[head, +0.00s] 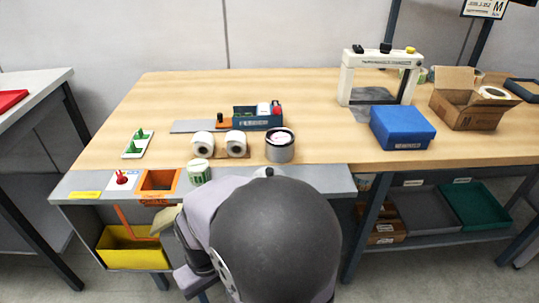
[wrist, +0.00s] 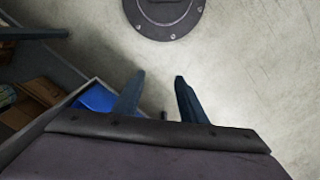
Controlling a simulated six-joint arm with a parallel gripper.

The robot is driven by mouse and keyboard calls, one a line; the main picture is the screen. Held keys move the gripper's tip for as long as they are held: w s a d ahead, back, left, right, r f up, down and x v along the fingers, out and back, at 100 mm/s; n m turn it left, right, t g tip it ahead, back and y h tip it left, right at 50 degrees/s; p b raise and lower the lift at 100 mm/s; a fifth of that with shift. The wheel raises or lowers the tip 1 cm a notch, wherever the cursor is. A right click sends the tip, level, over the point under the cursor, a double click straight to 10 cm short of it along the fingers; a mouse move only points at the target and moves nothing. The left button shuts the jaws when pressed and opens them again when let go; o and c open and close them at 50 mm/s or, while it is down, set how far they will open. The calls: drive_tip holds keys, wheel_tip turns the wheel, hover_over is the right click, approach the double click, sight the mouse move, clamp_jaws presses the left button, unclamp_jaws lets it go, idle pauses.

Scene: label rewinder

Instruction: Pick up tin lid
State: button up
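A round metal tin (head: 280,147) stands on the wooden table, just right of two white rolls. Its top shows a pale round face with some red inside a metal rim. I cannot tell whether this face is the tin lid, and no separate lid can be made out. My gripper (wrist: 160,88) shows in the wrist view with its two dark fingers apart and nothing between them. It points toward the bare floor, away from the table top. In the head view my arm hides the gripper.
Two white rolls (head: 219,145) and a blue-grey rewinder (head: 257,117) stand near the tin. A green-white roll (head: 199,171) and an orange-framed opening (head: 158,181) lie along the front ledge. A blue box (head: 403,127) stands right. Table between tin and blue box is clear.

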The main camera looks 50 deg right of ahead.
drive_tip(key=s+d+r+m+g+y+p, duration=0.1)
drive_tip(key=s+d+r+m+p, duration=0.15)
drive_tip(key=r+p, duration=0.7)
drive_tip(key=s+d+r+m+g+p, duration=0.1)
drive_tip(key=s+r+m+p, duration=0.15)
drive_tip(key=r+p, duration=0.65)
wheel_tip(320, 180, up, 6)
drive_tip(key=m+t+h+p, duration=0.4)
drive_tip(key=t+h+p, duration=0.2)
drive_tip(key=p, duration=0.7)
hover_over(269, 168)
drive_tip(key=s+a, duration=0.2)
drive_tip(key=a, duration=0.1)
drive_tip(key=shift+s+d, duration=0.15)
drive_tip(key=shift+d, duration=0.05)
drive_tip(key=shift+w+d+f, duration=0.1)
drive_tip(key=shift+w+f, duration=0.05)
drive_tip(key=shift+f, duration=0.45)
drive_tip(key=shift+w+d+f, duration=0.1)
drive_tip(key=shift+w+f, duration=0.05)
drive_tip(key=shift+f, duration=0.45)
drive_tip(key=shift+p+x, duration=0.35)
drive_tip(key=shift+x, duration=0.95)
